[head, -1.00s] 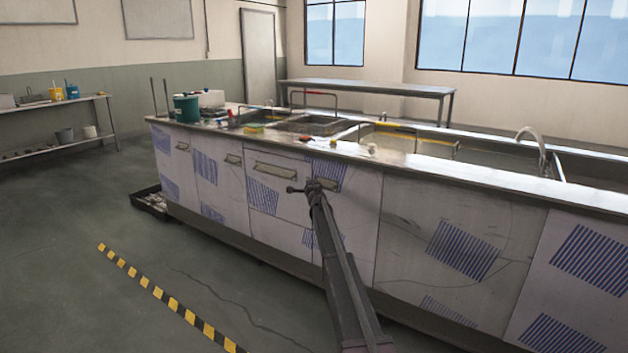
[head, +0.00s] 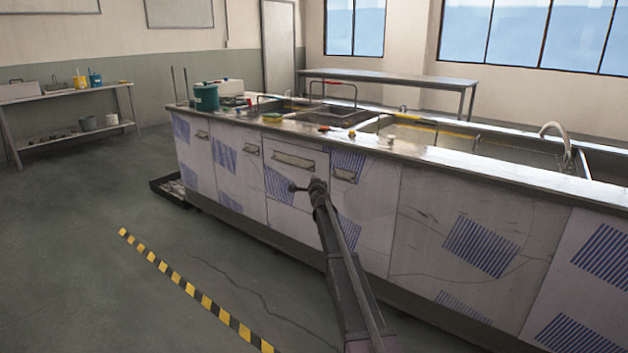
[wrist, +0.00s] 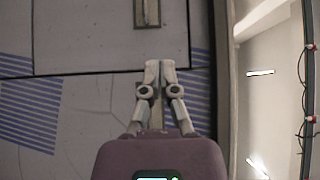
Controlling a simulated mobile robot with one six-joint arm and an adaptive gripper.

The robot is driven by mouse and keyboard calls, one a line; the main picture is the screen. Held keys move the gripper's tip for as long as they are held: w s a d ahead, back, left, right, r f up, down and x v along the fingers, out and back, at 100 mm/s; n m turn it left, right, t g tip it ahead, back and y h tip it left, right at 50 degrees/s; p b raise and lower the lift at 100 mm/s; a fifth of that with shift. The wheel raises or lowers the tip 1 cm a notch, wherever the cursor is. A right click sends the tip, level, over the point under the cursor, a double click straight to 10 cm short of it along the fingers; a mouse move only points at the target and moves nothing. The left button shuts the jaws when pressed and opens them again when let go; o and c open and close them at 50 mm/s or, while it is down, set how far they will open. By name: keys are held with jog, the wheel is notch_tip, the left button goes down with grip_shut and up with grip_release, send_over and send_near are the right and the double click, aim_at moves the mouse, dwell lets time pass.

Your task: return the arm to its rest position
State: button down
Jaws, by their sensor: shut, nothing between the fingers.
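My gripper shows in the wrist view (wrist: 160,66), its two pale fingers together at the tips and holding nothing. In front of them is a white cabinet face with blue stripes and a metal handle (wrist: 147,12). In the head view my arm reaches up from the bottom, right of centre, and its end stands in front of the cabinet doors of the long steel counter (head: 420,152). I cannot tell the gap between the arm and the doors.
On the counter are a green bucket (head: 206,97), sunken tanks and a curved faucet (head: 556,138). A black tray (head: 170,190) lies on the floor by its left end. A black-and-yellow floor strip (head: 190,288) crosses open floor at left. A shelf table (head: 70,92) stands far left.

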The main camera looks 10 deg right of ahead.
jog(key=s+a+f+n+g+y, duration=0.3)
jog(key=s+a+n, duration=0.25)
jog(key=s, duration=0.45)
jog(key=s+a+f+n+g+y, duration=0.2)
jog(key=s+a+f+n+g, duration=0.25)
jog(key=s, duration=0.55)
jog(key=s+a+f+n+g+y, duration=0.1)
jog(key=s+a+f+n+y, duration=0.15)
jog(key=s+a+n, duration=0.45)
jog(key=s+d+f+n+g+h, duration=0.1)
jog(key=s+d+f+g+h, duration=0.15)
jog(key=s, duration=0.95)
jog(key=s+d+f+g+h, duration=0.1)
jog(key=s+f+g, duration=0.25)
jog(key=s, duration=0.85)
jog(key=s+d+f+n+g+h, duration=0.1)
jog(key=s+f+g+h, duration=0.2)
jog(key=s, duration=0.9)
notch_tip(320, 180, up, 38)
jog(key=p, duration=3.7)
jog(key=shift+w+d+f+y, duration=0.15)
jog(key=shift+w+y, duration=0.15)
jog(key=shift+w, duration=0.15)
jog(key=shift+s+g, duration=0.1)
jog(key=shift+g, duration=0.15)
